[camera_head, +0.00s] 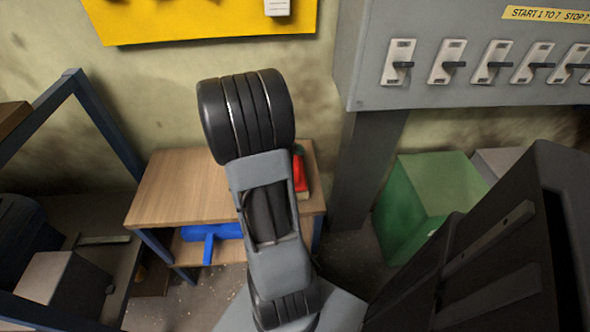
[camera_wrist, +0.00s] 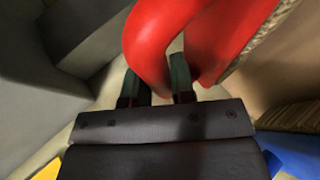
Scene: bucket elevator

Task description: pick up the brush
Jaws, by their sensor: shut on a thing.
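The brush is red with a tan, bristly edge. In the wrist view its red part (camera_wrist: 220,40) fills the upper middle, close to the camera. My gripper (camera_wrist: 158,78) has its two dark fingers at the red part, shut on it; the exact contact is partly hidden by the red curve. In the head view a red piece of the brush (camera_head: 300,175) shows at the right end of the wooden table, just right of my arm. My arm hides the rest of it and my gripper there.
The wooden table (camera_head: 175,190) has a clear top on its left. A blue object (camera_head: 210,236) lies on the shelf below. A green box (camera_head: 432,200) stands at right, under a grey switch panel (camera_head: 450,75). A blue-framed rack (camera_head: 105,125) stands at left.

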